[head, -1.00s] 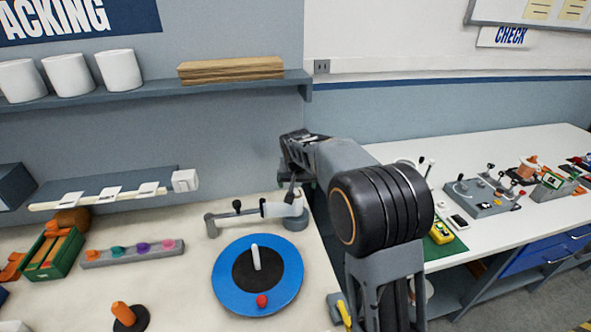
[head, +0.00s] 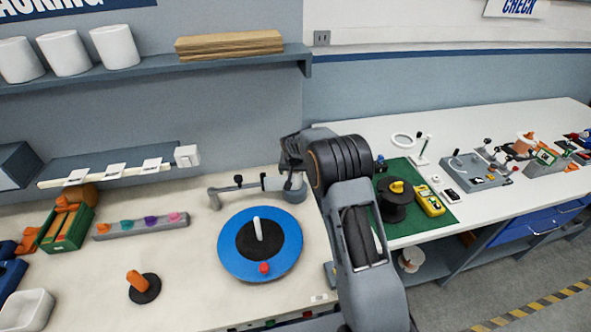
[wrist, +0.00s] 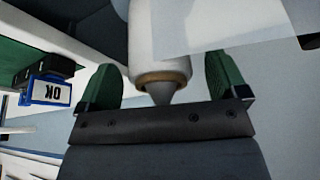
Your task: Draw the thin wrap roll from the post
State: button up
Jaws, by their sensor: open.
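The thin wrap roll (wrist: 160,45) shows in the wrist view as a white cylinder with a brown core end. The grey cone tip of the post (wrist: 162,92) sticks out of that core toward my palm. My gripper (wrist: 163,85) is open, with one green finger on each side of the roll's end and small visible gaps. A pale sheet of film (wrist: 235,25) reaches right from the roll. In the head view my gripper (head: 293,178) stands over the grey post base (head: 293,194) and hides most of the roll; the white film (head: 272,183) shows just left.
A blue turntable (head: 235,262) with a white pin and red knob stands in front. A grey bar with a dark knob (head: 238,179) lies left of the post. A low shelf (head: 110,165) is behind left. A green mat (head: 440,215) holds a black spool and yellow meter.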

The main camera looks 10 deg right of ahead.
jog(key=shift+w+d+f, duration=0.1)
jog(key=shift+w+f, duration=0.15)
jog(key=shift+f, duration=0.45)
jog(key=c, duration=1.1)
